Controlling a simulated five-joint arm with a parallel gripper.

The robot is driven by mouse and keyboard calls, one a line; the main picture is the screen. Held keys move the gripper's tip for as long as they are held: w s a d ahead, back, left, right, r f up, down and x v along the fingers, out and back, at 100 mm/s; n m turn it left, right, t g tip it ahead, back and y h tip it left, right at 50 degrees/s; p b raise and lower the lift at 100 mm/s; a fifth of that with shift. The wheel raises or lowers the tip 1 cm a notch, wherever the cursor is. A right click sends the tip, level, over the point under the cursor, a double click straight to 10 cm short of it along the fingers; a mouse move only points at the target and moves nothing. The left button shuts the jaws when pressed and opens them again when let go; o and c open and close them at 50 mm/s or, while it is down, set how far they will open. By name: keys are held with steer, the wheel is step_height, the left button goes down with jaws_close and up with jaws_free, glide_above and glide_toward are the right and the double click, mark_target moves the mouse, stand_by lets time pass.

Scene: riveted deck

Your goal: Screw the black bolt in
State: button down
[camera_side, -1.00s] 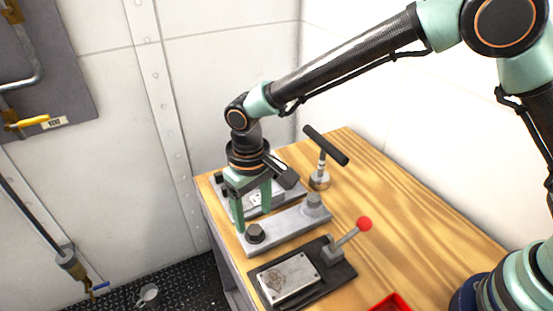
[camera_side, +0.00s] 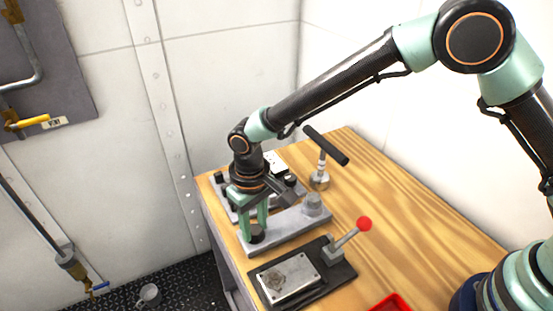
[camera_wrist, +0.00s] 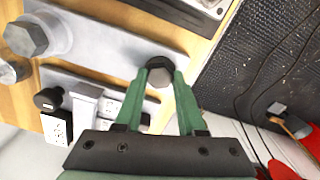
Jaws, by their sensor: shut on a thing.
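The black bolt (camera_side: 257,234) stands upright at the near left end of a grey metal bar on the wooden bench. My gripper (camera_side: 255,226) is lowered over it with green fingers pointing down. In the wrist view the dark hex head of the bolt (camera_wrist: 158,72) sits between the tips of my gripper (camera_wrist: 160,78), which are shut on it. The grey bar (camera_side: 285,231) also carries a larger grey hex bolt (camera_side: 313,203) at its far right end, and that bolt shows in the wrist view (camera_wrist: 27,37).
A black plate with a metal block (camera_side: 289,278) and a red-knobbed lever (camera_side: 364,224) lies in front. A T-handled tool (camera_side: 325,150) stands behind. A red tray (camera_side: 391,304) is at the front edge. Bare wood (camera_side: 410,215) is free to the right.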

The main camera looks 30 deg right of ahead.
mark_target(255, 229)
steer(key=shift+m, duration=3.1)
steer(key=c, duration=0.5)
jaws_free()
step_height(255, 229, up, 12)
